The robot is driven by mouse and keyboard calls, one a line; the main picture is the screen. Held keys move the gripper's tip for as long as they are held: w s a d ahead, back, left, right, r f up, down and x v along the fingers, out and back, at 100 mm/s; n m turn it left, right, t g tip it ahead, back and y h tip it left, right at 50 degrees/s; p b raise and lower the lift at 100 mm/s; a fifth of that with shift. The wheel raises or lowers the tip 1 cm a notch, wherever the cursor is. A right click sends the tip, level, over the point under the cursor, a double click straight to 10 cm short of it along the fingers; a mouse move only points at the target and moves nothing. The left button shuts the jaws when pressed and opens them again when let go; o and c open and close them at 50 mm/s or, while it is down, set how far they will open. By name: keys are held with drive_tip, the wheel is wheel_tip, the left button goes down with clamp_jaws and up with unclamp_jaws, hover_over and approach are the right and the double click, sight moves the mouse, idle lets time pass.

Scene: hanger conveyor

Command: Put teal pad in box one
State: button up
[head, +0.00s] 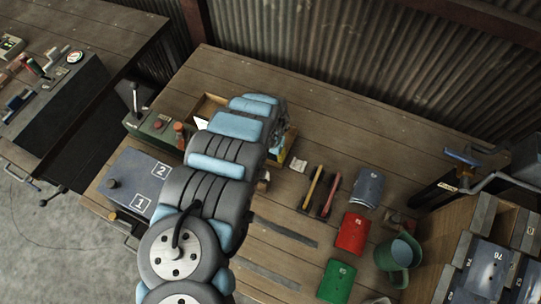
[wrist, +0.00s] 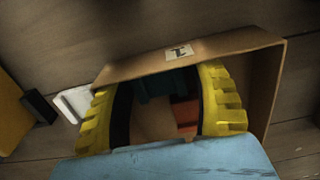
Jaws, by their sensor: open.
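A cardboard box (wrist: 270,90) with a label reading 1 lies under my gripper (wrist: 165,112) in the wrist view. The yellow fingers are spread apart over the box's opening. Between them, inside the box, a dark teal piece (wrist: 160,86) shows near the labelled wall; it looks like the teal pad, but it is dim and partly hidden. An orange-red piece (wrist: 186,114) lies beside it. I see nothing held between the fingers. In the head view my arm hides the gripper and most of the box (head: 205,104).
A grey-blue pad (head: 367,188), a red pad (head: 352,232) and a green pad (head: 337,281) lie right of my arm. A green mug (head: 400,254) stands near them. A dark case marked 1 and 2 (head: 133,180) is at left.

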sight(271, 158)
wheel_tip(271, 158, up, 12)
drive_tip(key=p, duration=0.3)
drive_tip(key=shift+p, duration=0.3)
drive_tip(key=shift+f, duration=0.1)
idle(0.4)
